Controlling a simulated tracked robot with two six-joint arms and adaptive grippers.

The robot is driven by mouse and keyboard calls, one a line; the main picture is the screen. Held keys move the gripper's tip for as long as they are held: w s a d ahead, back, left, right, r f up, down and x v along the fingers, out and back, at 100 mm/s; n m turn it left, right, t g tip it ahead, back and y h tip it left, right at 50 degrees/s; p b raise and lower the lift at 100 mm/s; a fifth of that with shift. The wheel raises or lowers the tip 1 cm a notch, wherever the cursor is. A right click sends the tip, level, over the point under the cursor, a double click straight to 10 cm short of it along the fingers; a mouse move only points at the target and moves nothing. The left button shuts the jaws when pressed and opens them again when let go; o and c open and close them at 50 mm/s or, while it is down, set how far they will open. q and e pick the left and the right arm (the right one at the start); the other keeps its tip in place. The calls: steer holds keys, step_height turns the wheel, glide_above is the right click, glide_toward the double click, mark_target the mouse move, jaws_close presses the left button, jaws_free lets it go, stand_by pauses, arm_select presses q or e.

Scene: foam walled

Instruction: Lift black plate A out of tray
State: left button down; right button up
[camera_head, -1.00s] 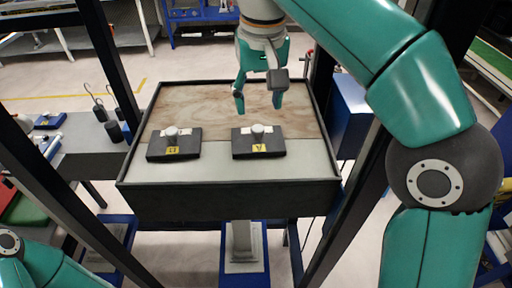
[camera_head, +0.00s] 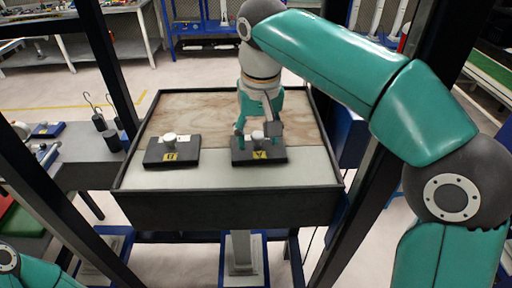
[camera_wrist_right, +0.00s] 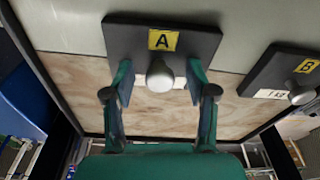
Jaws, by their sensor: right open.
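Black plate A (camera_head: 270,155) lies flat in the tray (camera_head: 222,205), with a yellow "A" label and a pale round knob (camera_head: 257,136) on top. It also shows in the right wrist view (camera_wrist_right: 203,40), its knob (camera_wrist_right: 160,76) between the fingers. My right gripper (camera_head: 258,142) is open, its fingertips low over plate A on either side of the knob; I cannot tell whether they touch the plate. In the wrist view the right gripper (camera_wrist_right: 160,85) has gaps on both sides of the knob. My left gripper is out of view; only teal left arm parts show at the lower left.
A second black plate (camera_head: 172,151), labelled B in the wrist view (camera_wrist_right: 280,70), lies left of plate A in the head view. The tray has raised dark walls. Dark frame posts (camera_head: 112,70) stand on both sides. A side bench (camera_head: 85,155) holds hooked weights.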

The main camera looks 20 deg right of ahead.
jaws_close()
steer(key=shift+r, duration=0.1)
stand_by(0.4)
